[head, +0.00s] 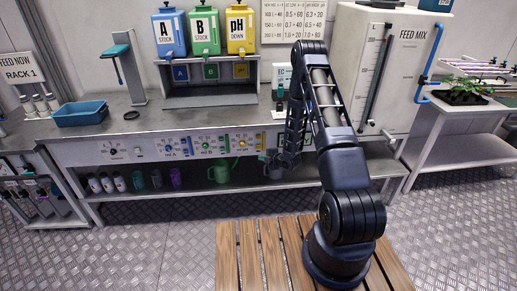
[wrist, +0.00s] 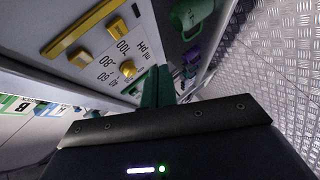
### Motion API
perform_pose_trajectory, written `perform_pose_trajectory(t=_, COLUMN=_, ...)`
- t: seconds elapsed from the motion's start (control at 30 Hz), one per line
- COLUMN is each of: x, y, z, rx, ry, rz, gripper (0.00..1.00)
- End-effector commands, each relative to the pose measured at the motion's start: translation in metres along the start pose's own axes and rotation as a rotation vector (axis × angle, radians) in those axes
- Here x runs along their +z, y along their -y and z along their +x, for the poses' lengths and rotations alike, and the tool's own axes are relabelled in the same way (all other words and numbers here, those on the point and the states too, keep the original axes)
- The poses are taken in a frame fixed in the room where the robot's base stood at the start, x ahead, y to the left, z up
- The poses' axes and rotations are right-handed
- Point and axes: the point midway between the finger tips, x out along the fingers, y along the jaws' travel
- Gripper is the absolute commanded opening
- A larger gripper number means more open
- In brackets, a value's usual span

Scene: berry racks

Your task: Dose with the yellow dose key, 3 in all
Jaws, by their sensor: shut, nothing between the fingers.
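My gripper (head: 266,157) is low in front of the panel, to the right of the key. In the wrist view the dark green fingers of my gripper (wrist: 157,88) are shut and empty, to the right of the key. No contact with the key shows.
Blue, green and yellow tanks (head: 240,33) stand above the bench. The white FEED MIX tank (head: 410,75) is at the right.

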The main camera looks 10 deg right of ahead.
Motion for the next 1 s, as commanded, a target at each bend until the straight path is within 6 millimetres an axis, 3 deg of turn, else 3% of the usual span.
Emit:
perform_pose_trajectory(t=0.5, x=0.029, y=-0.029, z=0.040, rx=0.000, ry=0.000, rz=0.001, gripper=0.00)
perform_pose_trajectory(t=1.0, x=0.034, y=-0.034, z=0.046, rx=-0.001, ry=0.001, rz=0.001, gripper=0.00)
